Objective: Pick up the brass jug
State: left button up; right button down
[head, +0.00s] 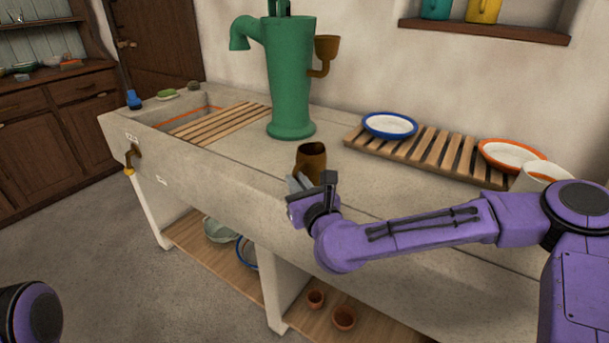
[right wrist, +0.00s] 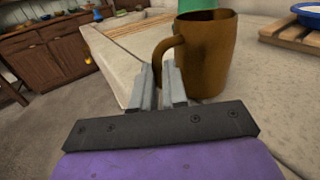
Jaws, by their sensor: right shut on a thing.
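The brass jug (head: 312,158) is a brown-gold vessel with a side handle, upright on the stone sink counter, in front of the green pump. In the right wrist view the jug (right wrist: 208,58) is at upper middle, with its handle towards my gripper. My right gripper (head: 300,183) reaches the jug from the front. In the right wrist view its fingers (right wrist: 171,85) are shut on the jug's handle. Whether the jug's base touches the counter is hard to tell. My left gripper is out of view; only a purple part of my left arm shows at bottom left.
The green pump (head: 290,80) stands behind the jug, with a brass cup (head: 326,48) at its side. A slatted rack (head: 437,153) with a blue-rimmed plate (head: 389,125) and an orange-rimmed dish (head: 510,155) lies to the right. The sink basin with a wooden slat board (head: 222,122) is left.

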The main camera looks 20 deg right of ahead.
jog(key=shift+r, duration=0.1)
jog(key=shift+r, duration=0.85)
jog(key=s+r+b, duration=0.6)
jog(key=s+r, duration=0.5)
jog(key=s, duration=0.3)
jog(key=shift+d, duration=0.35)
dwell(0.5)
